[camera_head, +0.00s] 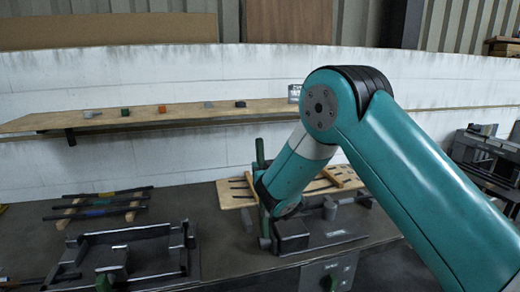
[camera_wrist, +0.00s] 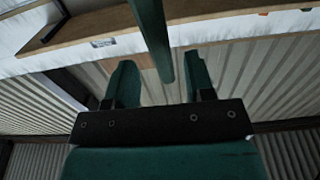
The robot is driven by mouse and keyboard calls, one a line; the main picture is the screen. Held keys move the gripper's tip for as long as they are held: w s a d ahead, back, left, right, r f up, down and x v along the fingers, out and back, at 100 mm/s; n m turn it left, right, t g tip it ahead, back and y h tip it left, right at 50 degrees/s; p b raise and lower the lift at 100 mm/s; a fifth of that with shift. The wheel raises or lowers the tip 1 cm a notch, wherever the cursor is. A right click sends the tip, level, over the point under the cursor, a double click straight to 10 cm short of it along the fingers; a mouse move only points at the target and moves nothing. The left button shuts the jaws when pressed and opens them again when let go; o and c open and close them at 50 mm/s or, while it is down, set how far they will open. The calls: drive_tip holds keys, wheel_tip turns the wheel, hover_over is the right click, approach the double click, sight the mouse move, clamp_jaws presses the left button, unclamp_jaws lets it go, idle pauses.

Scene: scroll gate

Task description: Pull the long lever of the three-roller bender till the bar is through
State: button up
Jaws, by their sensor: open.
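The long lever's green grip (camera_head: 260,152) stands upright at the left of the bender (camera_head: 292,235) on the dark bench. The lever's lower part is partly hidden by my arm. In the wrist view a green round rod (camera_wrist: 152,35), apparently the same grip, runs between the two green fingers of my gripper (camera_wrist: 162,78). The fingers are open, with a gap on both sides of the rod. In the head view my gripper is beside the lever, and its fingers are hard to make out. I cannot clearly tell the bar in the bender.
A pale slotted board (camera_head: 232,192) lies behind the bender. A dark metal frame (camera_head: 125,250) stands at the left of the bench, with several banded bars (camera_head: 98,203) on wooden strips behind it. A wooden shelf (camera_head: 180,109) with small blocks runs along the white wall.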

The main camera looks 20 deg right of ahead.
sight(262, 164)
drive_tip(key=shift+w+p, duration=0.9)
drive_tip(key=shift+w, duration=1.55)
clamp_jaws()
